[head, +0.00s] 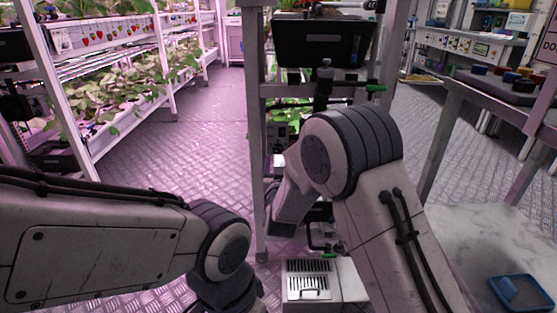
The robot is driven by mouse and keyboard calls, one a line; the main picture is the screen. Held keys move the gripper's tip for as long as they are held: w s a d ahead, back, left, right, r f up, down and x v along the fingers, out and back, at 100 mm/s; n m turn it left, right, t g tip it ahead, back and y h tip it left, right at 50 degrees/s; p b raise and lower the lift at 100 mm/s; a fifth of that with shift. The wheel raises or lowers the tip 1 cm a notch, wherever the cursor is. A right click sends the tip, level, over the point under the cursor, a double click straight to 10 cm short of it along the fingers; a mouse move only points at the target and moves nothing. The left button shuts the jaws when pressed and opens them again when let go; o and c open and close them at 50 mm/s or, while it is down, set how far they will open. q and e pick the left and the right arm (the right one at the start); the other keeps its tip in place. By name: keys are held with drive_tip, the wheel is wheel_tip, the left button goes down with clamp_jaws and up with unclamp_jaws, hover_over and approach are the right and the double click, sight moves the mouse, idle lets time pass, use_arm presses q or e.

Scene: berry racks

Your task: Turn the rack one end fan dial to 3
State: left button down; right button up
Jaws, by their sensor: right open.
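The end of a rack with grey posts (257,150) stands in the middle of the head view. I cannot make out a fan dial or its setting there; my right arm covers part of this end. My right arm rises from the bottom right, bends at a large grey joint and reaches down and forward to the rack end. My right gripper (318,212) is open, but mostly hidden behind the arm, and I see nothing held. My left arm comes in from the left, its wrist low near the rack's foot; its gripper fingers are out of view.
A black bin (322,41) sits high on the rack end, with green-handled pipework (374,88) below. A vented white box (308,281) stands low. A planted rack (120,95) is at left, a clear aisle (205,130) between. A blue tray (522,292) is at bottom right.

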sight(278, 152)
drive_tip(key=shift+w+b, duration=0.45)
drive_tip(key=shift+w, duration=1.75)
clamp_jaws()
